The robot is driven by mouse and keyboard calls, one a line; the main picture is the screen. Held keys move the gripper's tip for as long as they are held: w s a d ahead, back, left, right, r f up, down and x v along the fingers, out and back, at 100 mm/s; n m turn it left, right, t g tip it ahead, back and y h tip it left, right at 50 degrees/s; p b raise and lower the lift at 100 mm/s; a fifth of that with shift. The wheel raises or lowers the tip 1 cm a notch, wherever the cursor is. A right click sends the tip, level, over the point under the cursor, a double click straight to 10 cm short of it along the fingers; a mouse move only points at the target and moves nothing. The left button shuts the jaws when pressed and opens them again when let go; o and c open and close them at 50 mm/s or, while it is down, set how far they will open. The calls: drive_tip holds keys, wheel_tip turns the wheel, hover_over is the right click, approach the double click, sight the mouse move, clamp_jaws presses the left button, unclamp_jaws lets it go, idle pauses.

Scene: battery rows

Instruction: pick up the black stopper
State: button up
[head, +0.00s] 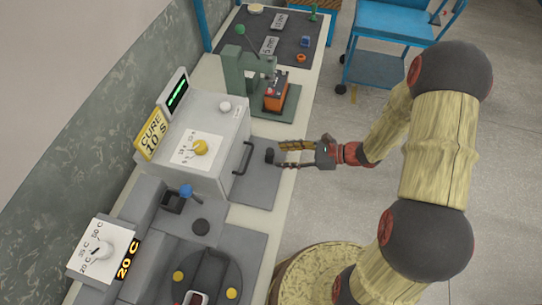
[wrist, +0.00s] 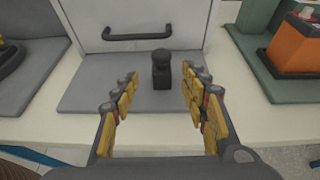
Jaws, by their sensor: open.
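The black stopper (wrist: 162,72) stands upright on a grey mat (wrist: 90,97) in front of the oven-like box, in the wrist view. It has a square lower block and a rounded top. In the head view the stopper (head: 269,155) shows as a small dark shape just left of my fingertips. My gripper (wrist: 160,82) is open and empty, with one finger to each side of the stopper in the wrist view. The fingers do not appear to touch it. In the head view my gripper (head: 280,155) reaches in from the right, over the bench edge.
The grey box (head: 225,130) with a dark door handle (wrist: 138,34) stands right behind the stopper. A green press (head: 245,75) with an orange block (head: 275,93) is farther along the bench. A blue cart (head: 385,65) stands on the floor beyond.

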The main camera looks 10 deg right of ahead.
sight(272, 155)
drive_tip(key=b+x, duration=0.2)
drive_tip(key=x, duration=0.4)
drive_tip(key=shift+w, duration=0.15)
drive_tip(key=shift+c, duration=1.1)
drive_tip(key=c, duration=0.9)
